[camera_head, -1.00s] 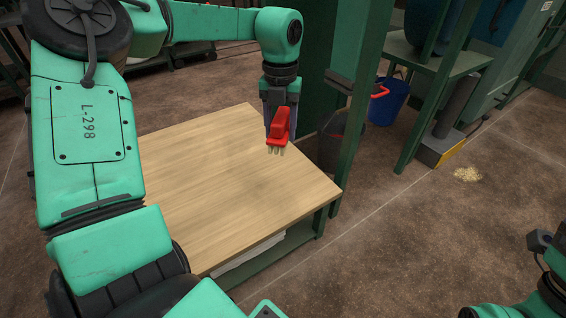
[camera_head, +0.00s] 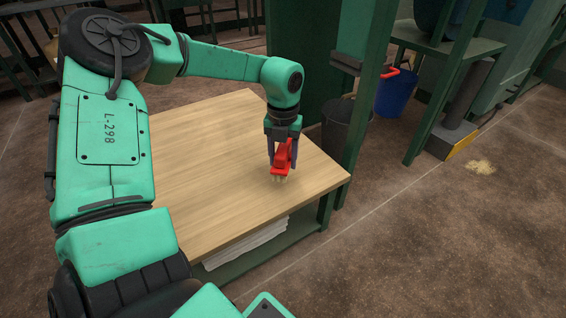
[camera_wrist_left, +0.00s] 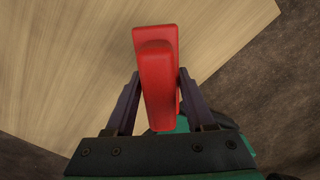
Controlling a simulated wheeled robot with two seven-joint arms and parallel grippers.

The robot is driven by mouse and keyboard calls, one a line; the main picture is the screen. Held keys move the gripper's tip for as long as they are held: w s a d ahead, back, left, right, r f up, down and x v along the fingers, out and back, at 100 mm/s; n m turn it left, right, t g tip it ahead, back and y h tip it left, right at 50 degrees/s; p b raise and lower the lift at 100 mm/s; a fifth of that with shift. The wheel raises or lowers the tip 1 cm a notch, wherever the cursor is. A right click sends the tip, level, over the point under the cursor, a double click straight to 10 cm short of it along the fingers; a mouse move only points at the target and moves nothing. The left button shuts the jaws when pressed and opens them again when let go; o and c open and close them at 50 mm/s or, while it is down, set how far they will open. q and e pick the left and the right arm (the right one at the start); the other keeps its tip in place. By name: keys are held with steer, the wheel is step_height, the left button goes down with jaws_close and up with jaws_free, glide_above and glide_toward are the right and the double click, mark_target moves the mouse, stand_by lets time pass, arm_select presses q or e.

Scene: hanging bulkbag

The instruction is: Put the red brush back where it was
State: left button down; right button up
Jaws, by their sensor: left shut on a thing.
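The red brush (camera_head: 282,158) is in my left gripper (camera_head: 283,160), over the right part of the wooden table top (camera_head: 205,150). Its pale bristles point down, at or just above the wood; I cannot tell whether they touch. In the left wrist view the red brush (camera_wrist_left: 157,75) stands between the two dark fingers of my left gripper (camera_wrist_left: 155,100), which are shut on its sides. The table top (camera_wrist_left: 70,60) shows behind it. My right gripper is not in view.
A green post (camera_head: 365,110) rises beside the table's right edge. A dark bin (camera_head: 345,128) and a blue bucket (camera_head: 394,95) with a red handle stand behind it. A pale spill (camera_head: 480,167) lies on the floor at right. White sheets (camera_head: 245,245) lie on the lower shelf. Most of the table top is bare.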

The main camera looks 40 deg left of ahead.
arm_select(q)
step_height(320, 180, down, 4)
steer(key=shift+f+b, duration=0.25)
steer(key=shift+b, duration=0.8)
steer(key=shift+r, duration=0.2)
steer(key=shift+f, duration=0.15)
steer(key=shift+c, duration=1.3)
jaws_free()
steer(key=shift+r, duration=0.2)
